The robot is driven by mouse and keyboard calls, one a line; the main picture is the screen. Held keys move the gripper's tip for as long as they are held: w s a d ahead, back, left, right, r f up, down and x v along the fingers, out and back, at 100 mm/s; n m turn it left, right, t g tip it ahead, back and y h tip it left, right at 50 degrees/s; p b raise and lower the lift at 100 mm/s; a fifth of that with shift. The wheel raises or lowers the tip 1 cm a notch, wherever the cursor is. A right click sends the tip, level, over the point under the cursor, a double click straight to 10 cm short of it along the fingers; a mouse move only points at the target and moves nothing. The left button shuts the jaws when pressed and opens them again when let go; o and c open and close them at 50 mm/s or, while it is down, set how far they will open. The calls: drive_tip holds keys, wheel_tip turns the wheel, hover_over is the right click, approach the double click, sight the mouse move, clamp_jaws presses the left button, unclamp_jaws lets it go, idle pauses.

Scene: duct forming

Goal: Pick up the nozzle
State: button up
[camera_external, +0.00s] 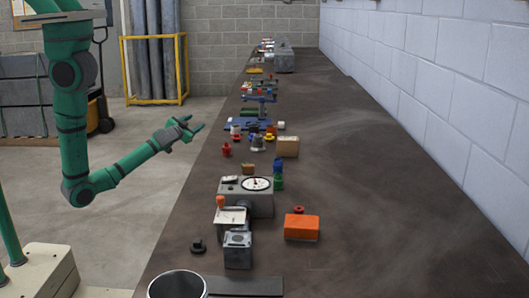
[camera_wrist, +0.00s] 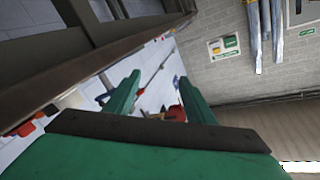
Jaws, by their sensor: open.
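My gripper (camera_external: 194,125) is open and empty in the external view, held out to the left of the long dark bench near its edge. In the wrist view its two green fingers (camera_wrist: 158,98) stand apart with nothing between them. I cannot tell for sure which item is the nozzle. Several small parts lie on the bench to the right of my gripper, among them a red piece (camera_external: 226,150), a yellow piece (camera_external: 269,137) and a dark piece (camera_external: 258,142). My gripper touches none of them.
The bench (camera_external: 370,200) is bare along its right side. A grey gauge box (camera_external: 246,196), an orange block (camera_external: 301,227), a cardboard box (camera_external: 287,146) and a metal cylinder (camera_external: 177,285) stand on it. A yellow rack (camera_external: 156,70) is on the floor behind.

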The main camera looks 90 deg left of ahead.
drive_tip(key=w+a+r+n+g+h, duration=0.1)
drive_tip(key=w+r+n+g+h, duration=0.25)
drive_tip(key=r+n+g, duration=0.5)
drive_tip(key=w+d+n+t+h, duration=0.1)
drive_tip(key=w+d+h, duration=0.3)
drive_tip(key=d, duration=0.4)
drive_tip(key=w+d+n+h, duration=0.2)
drive_tip(key=w+d+h, duration=0.2)
drive_tip(key=w+d, duration=0.2)
drive_tip(key=w+d+r+n+t+h, duration=0.1)
drive_tip(key=w+d+h, duration=0.4)
drive_tip(key=d, duration=0.6)
drive_tip(key=shift+r+t, duration=0.1)
drive_tip(key=shift+t, duration=0.25)
drive_tip(key=shift+w+d, duration=0.1)
drive_tip(key=shift+d, duration=0.15)
hover_over(226, 144)
drive_tip(key=a, duration=0.1)
drive_tip(key=f, duration=0.5)
drive_tip(key=shift+w+a+f, duration=0.1)
drive_tip(key=shift+w, duration=0.15)
drive_tip(key=shift+s+f, duration=0.15)
drive_tip(key=shift+f, duration=1.25)
drive_tip(key=shift+s+f, duration=0.1)
drive_tip(key=shift+f, duration=1.25)
drive_tip(key=c, duration=1.1)
